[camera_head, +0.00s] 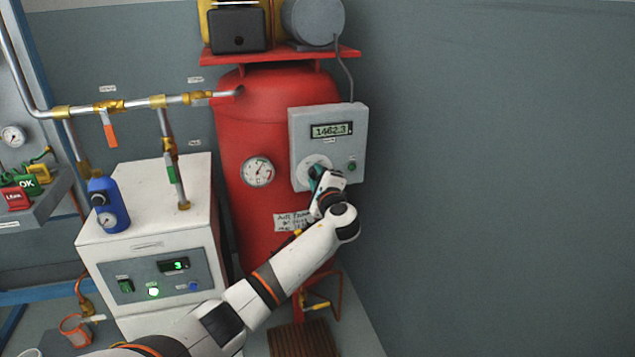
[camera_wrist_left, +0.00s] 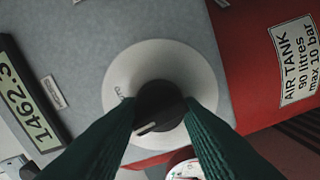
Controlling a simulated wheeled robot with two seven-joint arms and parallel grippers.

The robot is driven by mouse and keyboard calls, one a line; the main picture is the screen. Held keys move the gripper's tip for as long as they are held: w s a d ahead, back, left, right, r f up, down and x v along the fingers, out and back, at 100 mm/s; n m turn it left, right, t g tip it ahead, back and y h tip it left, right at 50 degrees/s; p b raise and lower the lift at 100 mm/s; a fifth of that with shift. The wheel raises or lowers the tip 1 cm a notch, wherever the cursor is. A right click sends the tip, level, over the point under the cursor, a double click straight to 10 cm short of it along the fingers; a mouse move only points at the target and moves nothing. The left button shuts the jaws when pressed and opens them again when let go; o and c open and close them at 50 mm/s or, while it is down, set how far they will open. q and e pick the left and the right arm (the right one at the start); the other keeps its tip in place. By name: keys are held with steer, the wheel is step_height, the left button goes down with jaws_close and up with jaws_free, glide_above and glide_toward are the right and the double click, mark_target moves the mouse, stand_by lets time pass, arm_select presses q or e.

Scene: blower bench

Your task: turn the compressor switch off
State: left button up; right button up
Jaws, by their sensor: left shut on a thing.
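The compressor switch is a black rotary knob (camera_wrist_left: 158,108) on a round white plate (camera_wrist_left: 118,80), mounted on a grey control box (camera_head: 300,125) on the red air tank (camera_head: 262,115). My left gripper (camera_head: 319,176) reaches up to the box from below. In the left wrist view its two green fingers (camera_wrist_left: 162,118) are shut on the knob, one on each side. The knob's white pointer line points toward the lower left of that picture. In the head view the gripper covers the knob, and part of the white plate (camera_head: 312,161) shows. My right gripper is not in view.
The box has a display reading 1462.3 (camera_head: 331,130) and a green light (camera_head: 352,166). A pressure gauge (camera_head: 257,171) sits left of it on the tank. A white dryer cabinet (camera_head: 150,247) with a blue filter (camera_head: 110,206) stands left. The wall at right is bare.

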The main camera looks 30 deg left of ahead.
arm_select(q)
steer(key=shift+f+n+b, duration=0.2)
steer(key=shift+n+b, duration=0.85)
steer(key=shift+n, duration=0.95)
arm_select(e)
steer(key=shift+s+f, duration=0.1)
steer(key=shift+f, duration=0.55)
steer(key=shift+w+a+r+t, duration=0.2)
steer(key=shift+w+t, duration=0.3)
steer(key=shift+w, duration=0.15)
arm_select(q)
steer(key=o, duration=1)
steer(key=shift+r, duration=0.1)
